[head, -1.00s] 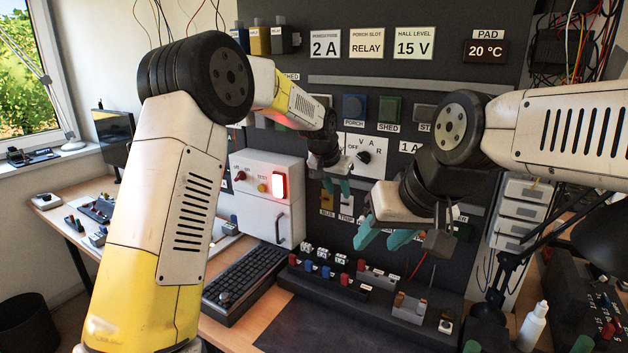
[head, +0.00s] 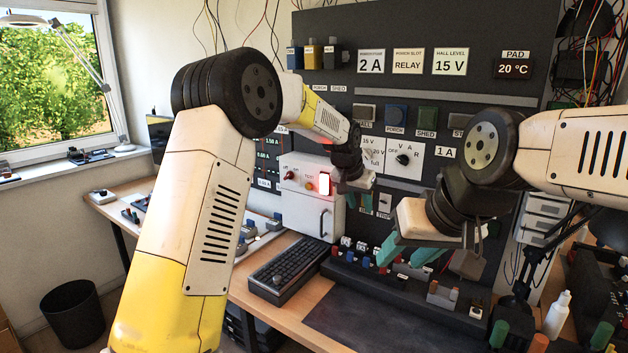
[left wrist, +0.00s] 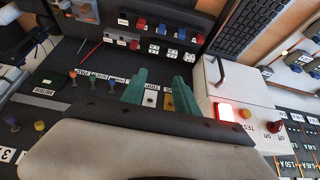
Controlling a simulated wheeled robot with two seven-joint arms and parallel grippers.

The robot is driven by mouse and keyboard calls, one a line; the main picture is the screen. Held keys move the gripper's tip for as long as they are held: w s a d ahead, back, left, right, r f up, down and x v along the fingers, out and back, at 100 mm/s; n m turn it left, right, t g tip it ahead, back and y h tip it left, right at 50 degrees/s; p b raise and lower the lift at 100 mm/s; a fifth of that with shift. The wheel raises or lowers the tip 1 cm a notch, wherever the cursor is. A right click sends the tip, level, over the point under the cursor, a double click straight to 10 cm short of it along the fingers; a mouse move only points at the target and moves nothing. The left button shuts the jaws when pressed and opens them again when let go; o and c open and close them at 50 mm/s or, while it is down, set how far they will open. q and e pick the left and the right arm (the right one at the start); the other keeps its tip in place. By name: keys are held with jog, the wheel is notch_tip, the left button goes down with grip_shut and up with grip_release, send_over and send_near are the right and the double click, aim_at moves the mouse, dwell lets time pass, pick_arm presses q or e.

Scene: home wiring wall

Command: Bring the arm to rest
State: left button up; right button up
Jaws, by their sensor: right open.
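My left gripper (head: 354,192) is in front of the dark wall panel (head: 470,85), by the right side of the white box (head: 312,205). In the left wrist view its two green fingers (left wrist: 160,80) are apart with nothing between them. Behind them show the panel's small tags and part of the box with its lit red lamp (left wrist: 226,112). My right gripper (head: 408,256) is lower and further right, above the row of terminal blocks (head: 395,285). Its green fingers are apart and no object shows between them.
A keyboard (head: 287,270) and a dark mat (head: 370,325) lie on the wooden desk. A white bottle (head: 556,315) stands at the right, near the black lamp and cables. A black bin (head: 73,313) is on the floor at left. Wires hang above the panel.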

pick_arm(q)
jog(key=s+a+r+n, duration=0.2)
jog(key=s+a+r, duration=0.4)
jog(key=s+a, duration=0.35)
jog(key=s+a+r+n, duration=0.1)
jog(key=s+a+r, duration=0.5)
jog(key=s+a, duration=0.3)
jog(key=s+a+f+n, duration=0.1)
jog(key=s+a, duration=0.2)
jog(key=s, duration=0.3)
jog(key=s+a+f+n, duration=0.1)
jog(key=s+a, duration=0.2)
jog(key=s, duration=0.3)
jog(key=s+a+f+n+t+y, duration=0.1)
jog(key=s+a+f, duration=0.1)
jog(key=s, duration=0.4)
jog(key=shift+s+a, duration=0.15)
jog(key=shift+a, duration=0.3)
